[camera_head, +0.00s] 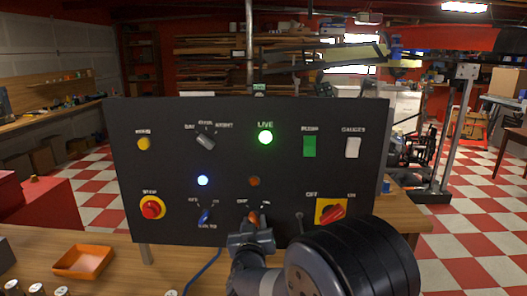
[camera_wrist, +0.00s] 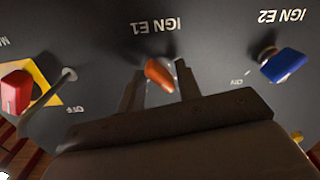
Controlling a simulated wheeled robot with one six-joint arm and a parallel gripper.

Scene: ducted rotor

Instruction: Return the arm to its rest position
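My arm reaches from the lower right of the head view to a black control panel (camera_head: 225,120). My gripper (camera_head: 252,227) is at the panel's lower middle. In the wrist view my gripper (camera_wrist: 158,85) has its two dark fingers apart, with the orange IGN E1 toggle (camera_wrist: 160,75) between them and gaps beside it. I cannot tell whether a finger touches it. The blue IGN E2 toggle (camera_wrist: 286,65) is clear of the fingers; it also shows in the head view (camera_head: 206,215). My wrist hides part of the panel's lower edge.
A red rotary switch (camera_head: 332,212) on a yellow plate and a thin metal toggle (camera_head: 300,220) are close to my wrist. A red stop button (camera_head: 151,208) is at lower left. An orange tray (camera_head: 84,261) lies on the bench.

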